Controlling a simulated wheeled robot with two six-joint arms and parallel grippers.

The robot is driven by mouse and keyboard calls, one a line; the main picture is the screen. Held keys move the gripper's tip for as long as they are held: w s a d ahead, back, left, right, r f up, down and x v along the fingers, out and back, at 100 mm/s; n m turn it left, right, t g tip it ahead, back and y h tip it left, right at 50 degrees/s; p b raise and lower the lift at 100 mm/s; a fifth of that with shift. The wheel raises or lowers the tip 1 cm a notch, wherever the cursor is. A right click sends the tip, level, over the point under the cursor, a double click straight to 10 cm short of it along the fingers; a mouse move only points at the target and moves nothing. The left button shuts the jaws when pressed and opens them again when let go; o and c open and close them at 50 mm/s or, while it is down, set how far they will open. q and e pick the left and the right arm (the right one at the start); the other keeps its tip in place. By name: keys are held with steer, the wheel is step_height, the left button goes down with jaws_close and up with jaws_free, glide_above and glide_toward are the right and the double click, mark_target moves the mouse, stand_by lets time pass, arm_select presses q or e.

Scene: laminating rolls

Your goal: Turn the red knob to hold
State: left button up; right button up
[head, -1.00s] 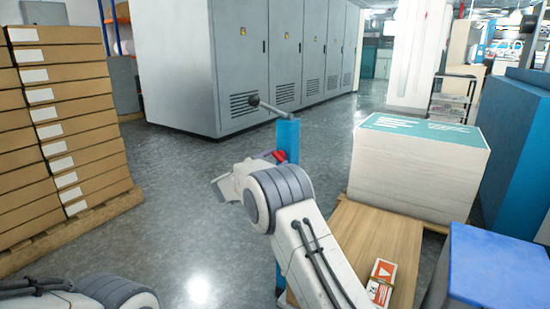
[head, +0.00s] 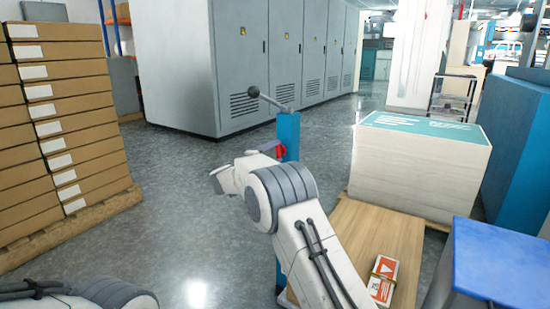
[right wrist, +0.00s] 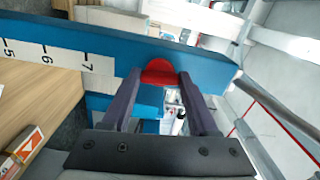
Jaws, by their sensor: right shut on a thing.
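The red knob (head: 279,151) sits on the side of an upright blue post (head: 288,130), near its top. In the right wrist view the knob (right wrist: 159,72) is a red half-round shape against the blue post (right wrist: 120,48). My right gripper (right wrist: 160,80) has one dark finger on each side of the knob and is shut on it. In the head view my right wrist and forearm hide much of the post, and the gripper (head: 271,150) shows only partly. My left gripper is not in view; only part of my left arm shows at the bottom left.
A lever with a black ball (head: 253,92) sticks out from the post top. A wooden board (head: 375,235) with a red and white box (head: 382,280) and a big paper stack (head: 415,170) stand right. Stacked cartons (head: 70,120) stand left. Grey floor between is clear.

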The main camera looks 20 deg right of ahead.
steer(key=shift+f+m, duration=0.15)
steer(key=shift+m, duration=0.45)
steer(key=shift+b, duration=0.35)
steer(key=shift+a, duration=0.1)
steer(key=o, duration=1.4)
steer(key=shift+p+v, duration=1.5)
steer(key=shift+v, duration=3.75)
